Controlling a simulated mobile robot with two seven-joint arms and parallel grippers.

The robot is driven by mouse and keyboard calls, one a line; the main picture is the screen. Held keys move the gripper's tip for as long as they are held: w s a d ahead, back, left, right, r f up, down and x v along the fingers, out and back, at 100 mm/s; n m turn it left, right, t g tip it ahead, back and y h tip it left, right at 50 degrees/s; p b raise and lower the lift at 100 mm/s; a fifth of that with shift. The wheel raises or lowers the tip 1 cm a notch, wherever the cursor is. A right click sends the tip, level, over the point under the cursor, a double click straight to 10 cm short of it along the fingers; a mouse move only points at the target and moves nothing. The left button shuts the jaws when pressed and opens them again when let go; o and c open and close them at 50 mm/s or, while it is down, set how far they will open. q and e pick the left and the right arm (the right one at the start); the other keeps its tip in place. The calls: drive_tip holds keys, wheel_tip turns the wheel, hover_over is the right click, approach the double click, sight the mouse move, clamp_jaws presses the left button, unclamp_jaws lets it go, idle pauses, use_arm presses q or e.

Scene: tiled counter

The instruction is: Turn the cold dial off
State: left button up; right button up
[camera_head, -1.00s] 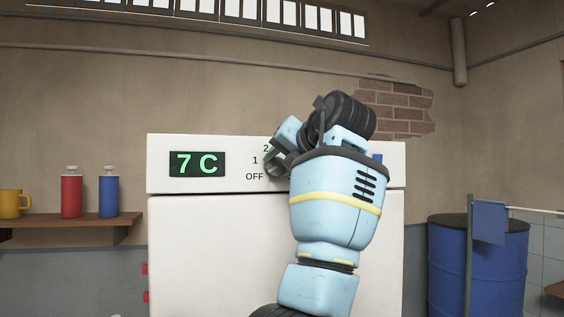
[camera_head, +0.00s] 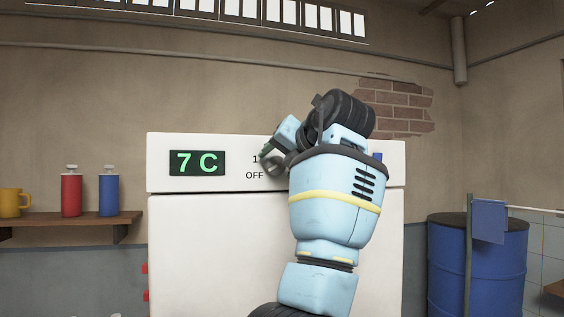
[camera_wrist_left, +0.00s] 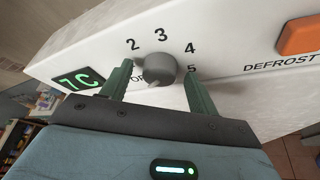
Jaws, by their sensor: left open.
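The cold dial (camera_wrist_left: 158,68) is a grey round knob on a white panel, with numbers 2 to 5 around it in the left wrist view. A pale mark on its lower edge shows, but which setting it points to is unclear. My left gripper (camera_wrist_left: 158,70) is open, with one finger on each side of the dial; contact cannot be told. In the head view the dial (camera_head: 274,167) is partly covered by my left gripper (camera_head: 268,154). The OFF label (camera_head: 254,175) shows at its lower left. My right gripper is not in view.
A green display (camera_head: 197,163) reads 7 C on the white appliance (camera_head: 220,230). An orange button (camera_wrist_left: 299,36) sits beside the DEFROST label. A shelf (camera_head: 70,227) with a mug and bottles is at left. A blue barrel (camera_head: 475,270) stands at right.

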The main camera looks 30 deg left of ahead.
use_arm(q)
drive_tip(key=v, duration=0.7)
drive_tip(key=shift+s+d+b, duration=0.15)
drive_tip(key=shift+d+b, duration=0.15)
drive_tip(key=shift+d, duration=0.05)
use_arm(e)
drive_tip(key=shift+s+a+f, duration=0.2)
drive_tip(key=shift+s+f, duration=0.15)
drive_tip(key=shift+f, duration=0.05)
use_arm(q)
drive_tip(key=shift+r, duration=0.1)
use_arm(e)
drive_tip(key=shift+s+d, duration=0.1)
